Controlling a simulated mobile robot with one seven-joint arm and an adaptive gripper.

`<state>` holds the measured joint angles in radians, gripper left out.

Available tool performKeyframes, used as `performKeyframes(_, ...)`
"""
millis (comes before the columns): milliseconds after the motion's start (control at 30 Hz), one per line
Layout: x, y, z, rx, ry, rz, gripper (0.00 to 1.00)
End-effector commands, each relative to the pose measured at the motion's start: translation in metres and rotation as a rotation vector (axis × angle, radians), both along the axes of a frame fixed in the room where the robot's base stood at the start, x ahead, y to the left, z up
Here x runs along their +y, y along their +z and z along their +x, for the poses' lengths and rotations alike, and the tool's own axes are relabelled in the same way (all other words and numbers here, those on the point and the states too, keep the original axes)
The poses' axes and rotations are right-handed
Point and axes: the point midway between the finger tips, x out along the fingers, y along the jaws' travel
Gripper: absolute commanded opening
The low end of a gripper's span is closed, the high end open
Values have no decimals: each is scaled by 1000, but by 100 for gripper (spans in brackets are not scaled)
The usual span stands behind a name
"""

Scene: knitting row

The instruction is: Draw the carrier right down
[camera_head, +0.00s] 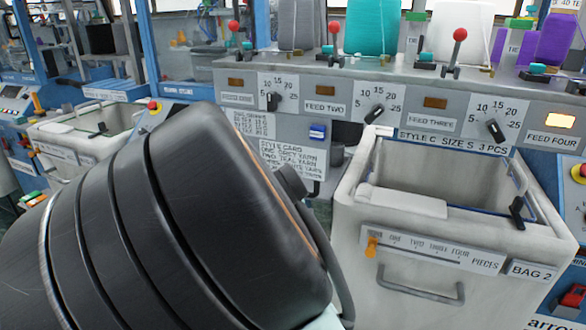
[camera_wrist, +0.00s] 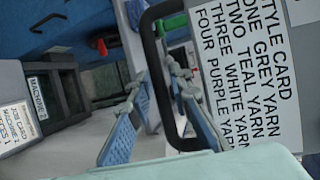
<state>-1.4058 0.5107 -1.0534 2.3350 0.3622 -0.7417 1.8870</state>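In the wrist view my gripper (camera_wrist: 156,80) has its two blue-padded fingers apart. A black bar handle (camera_wrist: 158,75) shows between them; I cannot tell whether either finger touches it. In the head view my dark arm hides the fingers. No part is labelled as the carrier, so I cannot tell for certain which it is. Red-knobbed levers stand upright on the machine top: a left one (camera_head: 233,27), a middle one (camera_head: 334,28) and a right one (camera_head: 460,35).
A pale bin labelled BAG 2 (camera_head: 400,240) stands at right; another bin (camera_head: 75,135) is at far left. The grey machine front carries dials (camera_head: 375,115) and feed labels. A style card (camera_wrist: 240,70) is close at right in the wrist view.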

Motion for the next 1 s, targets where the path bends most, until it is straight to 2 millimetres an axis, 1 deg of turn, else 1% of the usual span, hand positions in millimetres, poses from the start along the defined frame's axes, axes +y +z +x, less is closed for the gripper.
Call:
performKeyframes(400, 0, -1, -2, 0, 1, -1, 18)
performKeyframes(567, 0, -1, -2, 0, 1, -1, 1)
performKeyframes(1000, 0, -3, -2, 1, 0, 1, 0)
